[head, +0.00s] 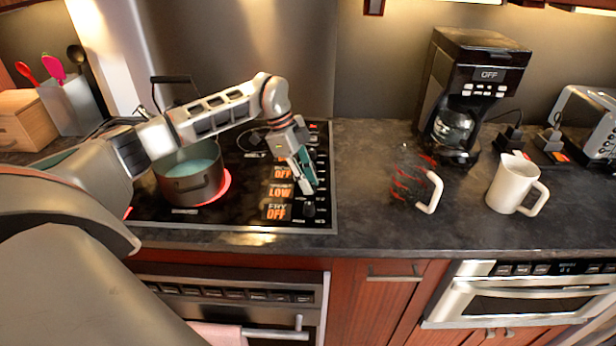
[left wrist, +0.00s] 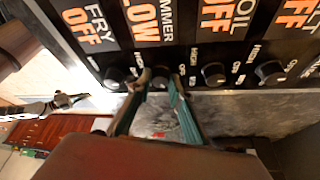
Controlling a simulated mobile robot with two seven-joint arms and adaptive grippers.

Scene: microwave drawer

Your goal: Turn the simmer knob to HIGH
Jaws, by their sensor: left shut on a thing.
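The simmer knob (left wrist: 160,74) is on the cooktop's control strip, in line with the orange-on-black simmer display (left wrist: 143,24), which reads LOW. It also shows in the head view (head: 280,190). My left gripper (left wrist: 158,82) has its two teal fingers closed on either side of the simmer knob. In the head view the gripper (head: 307,186) reaches down to the right side of the cooktop and hides most of that knob. The fry knob (left wrist: 115,77) and the boil knob (left wrist: 213,73) sit on either side, with both displays reading OFF.
A pot (head: 189,178) stands on a glowing burner under my left arm. A glass pitcher with red markings (head: 410,182) and a white pitcher (head: 512,184) stand right of the cooktop. A coffee maker (head: 470,90) and a toaster (head: 585,120) are behind them.

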